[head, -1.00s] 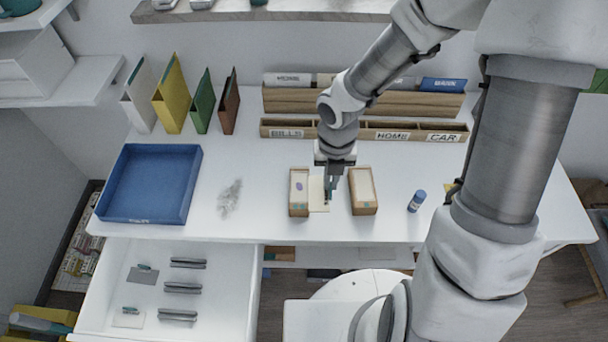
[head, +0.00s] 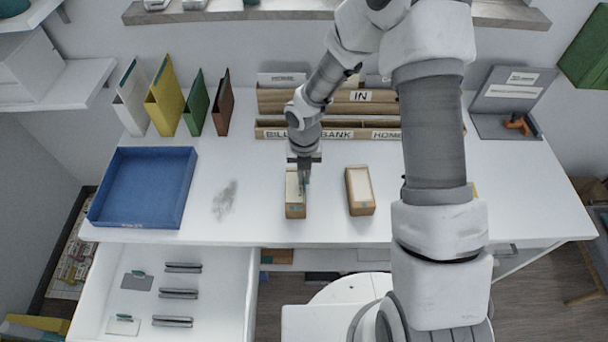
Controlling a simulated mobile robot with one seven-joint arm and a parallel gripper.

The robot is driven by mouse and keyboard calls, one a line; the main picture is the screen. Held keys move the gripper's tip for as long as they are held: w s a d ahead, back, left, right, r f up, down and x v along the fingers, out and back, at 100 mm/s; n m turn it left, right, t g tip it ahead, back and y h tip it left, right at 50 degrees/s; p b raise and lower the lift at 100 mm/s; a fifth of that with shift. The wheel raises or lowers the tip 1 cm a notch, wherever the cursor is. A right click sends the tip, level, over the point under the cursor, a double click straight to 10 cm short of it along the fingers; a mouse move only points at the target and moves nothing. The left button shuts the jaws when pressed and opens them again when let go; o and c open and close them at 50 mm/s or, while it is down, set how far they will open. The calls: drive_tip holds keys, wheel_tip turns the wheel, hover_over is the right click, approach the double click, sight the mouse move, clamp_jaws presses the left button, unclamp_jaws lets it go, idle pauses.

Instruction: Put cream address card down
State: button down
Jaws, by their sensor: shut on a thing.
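My gripper (head: 303,178) points down at the left small wooden card box (head: 295,209), at its right side. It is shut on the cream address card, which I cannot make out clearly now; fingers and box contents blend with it. I cannot tell whether the card is inside the box or just above it. The left box holds pale cards. A second wooden card box (head: 360,208), also with pale cards, stands to the right, apart from the gripper.
A blue tray (head: 183,205) is at the left, with a grey smudge (head: 225,199) beside it. Behind stand upright folders (head: 163,102) and a labelled wooden sorter (head: 340,133). An open drawer (head: 235,300) juts out below. White desk surface between tray and boxes is mostly clear.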

drive_tip(key=shift+f, duration=0.15)
drive_tip(key=c, duration=1)
unclamp_jaws()
